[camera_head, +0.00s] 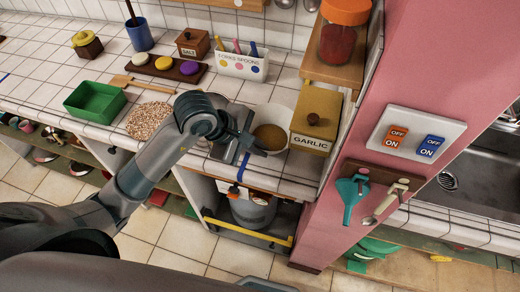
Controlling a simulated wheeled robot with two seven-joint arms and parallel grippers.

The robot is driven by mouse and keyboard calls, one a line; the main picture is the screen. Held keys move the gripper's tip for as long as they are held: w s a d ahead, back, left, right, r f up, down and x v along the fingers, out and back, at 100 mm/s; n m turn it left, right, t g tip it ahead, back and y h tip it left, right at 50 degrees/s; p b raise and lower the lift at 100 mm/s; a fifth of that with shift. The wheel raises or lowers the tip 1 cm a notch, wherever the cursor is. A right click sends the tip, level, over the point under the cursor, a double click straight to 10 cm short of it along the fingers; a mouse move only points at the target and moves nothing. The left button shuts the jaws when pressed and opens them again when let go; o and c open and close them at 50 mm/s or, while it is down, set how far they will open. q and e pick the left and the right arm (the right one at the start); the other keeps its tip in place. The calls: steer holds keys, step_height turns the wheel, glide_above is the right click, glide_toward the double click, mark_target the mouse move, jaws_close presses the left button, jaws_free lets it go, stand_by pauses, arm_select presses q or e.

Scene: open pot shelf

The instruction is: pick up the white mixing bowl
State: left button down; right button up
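The white mixing bowl (285,98) stands on the tiled counter, left of the garlic box, with something brown inside it. My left gripper (257,140) is at the bowl's left front side and hides part of its rim. The fingers are small and dark against the bowl, so I cannot tell whether they are apart or touch the rim. My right gripper is not in view.
The yellow garlic box (318,112) stands close to the bowl's right, beside the pink wall (430,70). A speckled round mat (150,120) and a green tray (95,102) lie left. A white utensil holder (242,66) stands behind. A pot (254,211) sits on the shelf below.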

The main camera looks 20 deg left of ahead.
arm_select(q)
steer(key=shift+w+r+b, duration=0.1)
steer(key=shift+r+b, duration=0.2)
steer(key=shift+r, duration=0.75)
steer(key=s, duration=0.1)
steer(key=s+b, duration=0.1)
steer(key=shift+s+a, duration=0.2)
steer(key=shift+s, duration=0.15)
steer(key=s+a+p, duration=0.2)
steer(key=s+p, duration=1.2)
steer(key=s, duration=0.1)
steer(key=shift+a, duration=0.15)
